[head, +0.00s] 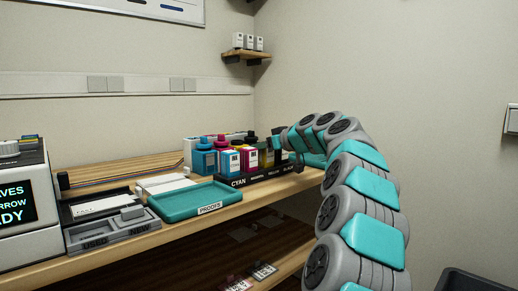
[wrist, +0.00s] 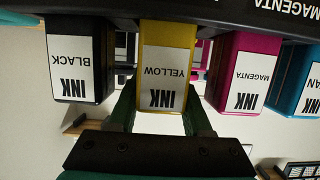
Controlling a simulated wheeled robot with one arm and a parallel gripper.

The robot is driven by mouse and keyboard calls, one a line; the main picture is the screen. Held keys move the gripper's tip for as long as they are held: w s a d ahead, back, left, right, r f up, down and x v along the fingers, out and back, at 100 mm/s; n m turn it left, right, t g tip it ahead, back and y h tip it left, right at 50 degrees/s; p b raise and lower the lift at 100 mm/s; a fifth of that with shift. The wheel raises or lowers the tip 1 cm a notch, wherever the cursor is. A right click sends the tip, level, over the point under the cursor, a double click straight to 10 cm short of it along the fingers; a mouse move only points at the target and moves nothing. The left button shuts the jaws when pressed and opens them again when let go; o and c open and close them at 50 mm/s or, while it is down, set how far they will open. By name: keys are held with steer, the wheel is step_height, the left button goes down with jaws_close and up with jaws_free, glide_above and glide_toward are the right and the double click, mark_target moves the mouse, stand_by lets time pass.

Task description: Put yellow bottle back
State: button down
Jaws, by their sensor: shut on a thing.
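The yellow bottle (wrist: 166,62), labelled INK YELLOW, shows upside down in the wrist view, between the black bottle (wrist: 80,58) and the magenta bottle (wrist: 243,70). My gripper (wrist: 160,112) has its green fingers on both sides of the yellow bottle and is shut on it. The bottle's lower end meets the front wall of the dark ink rack (wrist: 215,17); whether it rests on the rack floor is hidden. In the head view my gripper (head: 284,148) is at the right end of the rack (head: 237,182), and the yellow bottle is mostly covered.
A teal PROOFS tray (head: 165,212) lies in front-left of the rack. A grey USED/NEW holder (head: 110,232) and a machine with a screen (head: 20,205) stand further left.

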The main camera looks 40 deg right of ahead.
steer(key=shift+f, duration=0.2)
steer(key=c, duration=0.6)
jaws_free()
steer(key=shift+r, duration=0.1)
steer(key=shift+r, duration=0.2)
steer(key=v, duration=1.2)
